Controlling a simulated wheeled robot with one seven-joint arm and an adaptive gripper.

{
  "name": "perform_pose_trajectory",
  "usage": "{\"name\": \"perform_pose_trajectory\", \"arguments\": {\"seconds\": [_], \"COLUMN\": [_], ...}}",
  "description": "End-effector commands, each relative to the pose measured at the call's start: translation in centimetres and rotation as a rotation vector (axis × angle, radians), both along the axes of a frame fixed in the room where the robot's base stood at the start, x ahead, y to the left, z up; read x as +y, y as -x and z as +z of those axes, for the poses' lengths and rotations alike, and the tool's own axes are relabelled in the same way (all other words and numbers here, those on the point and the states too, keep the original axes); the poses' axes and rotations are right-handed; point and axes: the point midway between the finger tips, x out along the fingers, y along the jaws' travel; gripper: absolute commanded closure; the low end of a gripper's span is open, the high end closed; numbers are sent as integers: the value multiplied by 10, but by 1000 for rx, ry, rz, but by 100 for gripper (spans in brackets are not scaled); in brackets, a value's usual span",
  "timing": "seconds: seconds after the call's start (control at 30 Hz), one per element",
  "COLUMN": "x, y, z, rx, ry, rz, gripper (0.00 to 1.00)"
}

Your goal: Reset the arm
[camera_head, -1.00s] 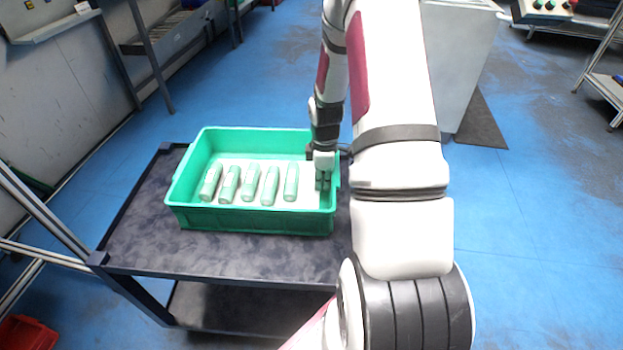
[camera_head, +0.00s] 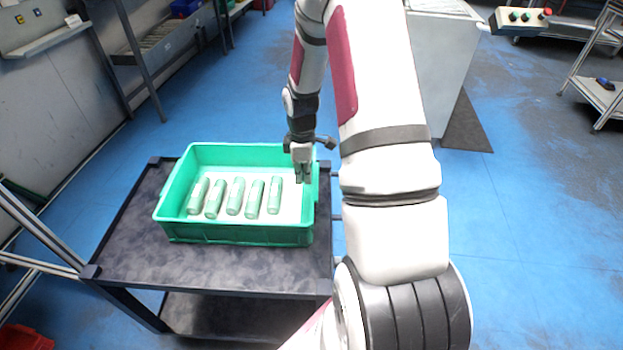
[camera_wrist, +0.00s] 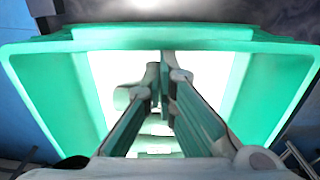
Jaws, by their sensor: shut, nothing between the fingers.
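My gripper (camera_head: 303,178) points down at the right end of the green crate (camera_head: 235,235), above or just inside its rim; the exact height is hard to tell. Its fingers are shut with nothing between them. Several pale green bottles (camera_head: 235,196) lie side by side on the crate's white floor, left of my gripper. In the wrist view, the fingers (camera_wrist: 166,70) reach over the bright crate floor, with the green crate wall (camera_wrist: 45,85) around them. A pale green bottle (camera_wrist: 125,97) shows partly behind the left finger.
The crate stands on a dark cart (camera_head: 130,245) with a lower shelf. A grey bin (camera_head: 440,70) stands behind my arm on the blue floor. A metal rack (camera_head: 600,90) is at the far right. A red bin (camera_head: 25,338) is at the lower left.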

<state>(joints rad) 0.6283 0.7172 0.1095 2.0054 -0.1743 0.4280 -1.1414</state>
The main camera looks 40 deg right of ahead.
Motion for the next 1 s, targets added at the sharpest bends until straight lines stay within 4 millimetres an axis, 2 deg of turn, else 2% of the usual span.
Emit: {"name": "perform_pose_trajectory", "arguments": {"seconds": [0.03,0.13,0.47,0.57,0.67,0.83,1.0], "x": [3,6,8,10,17,45,81], "y": [0,-2,-3,-3,-4,2,22], "z": [8,15,19,26,50,128,204], "rx": [-1,-1,-1,-4,-16,-53,-102], "ry": [0,0,-1,4,18,55,77], "rz": [2,2,2,-3,-24,-108,-214], "gripper": [100,100,100,100,100,100,100]}}
